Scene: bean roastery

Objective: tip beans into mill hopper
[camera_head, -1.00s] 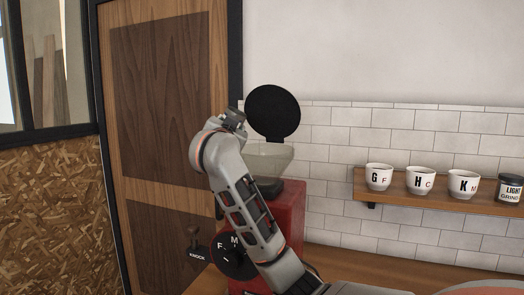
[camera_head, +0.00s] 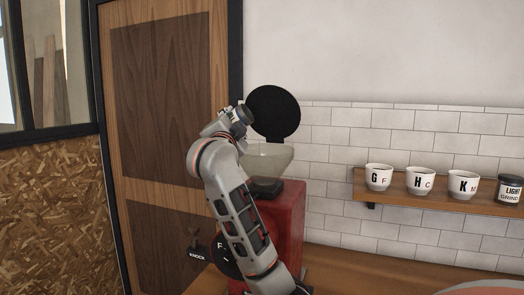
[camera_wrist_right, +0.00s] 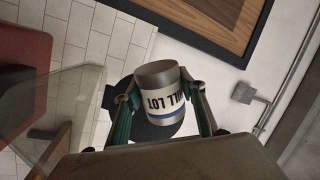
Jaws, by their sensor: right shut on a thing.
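The red mill (camera_head: 288,222) stands on the counter with a clear hopper (camera_head: 270,158) on top. The hopper's round black lid (camera_head: 273,112) stands open behind it. In the head view the tin (camera_head: 243,113) is at the upper left of the hopper, in front of the lid's left edge. The hopper's clear wall (camera_wrist_right: 65,110) also shows at the left of the wrist view. The tin's contents are hidden. My left gripper is out of view.
A wooden shelf (camera_head: 440,197) on the tiled wall at right holds several white lettered cups and a dark "LIGHT" grind tin (camera_head: 510,188). A wooden door (camera_head: 165,100) is behind at left.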

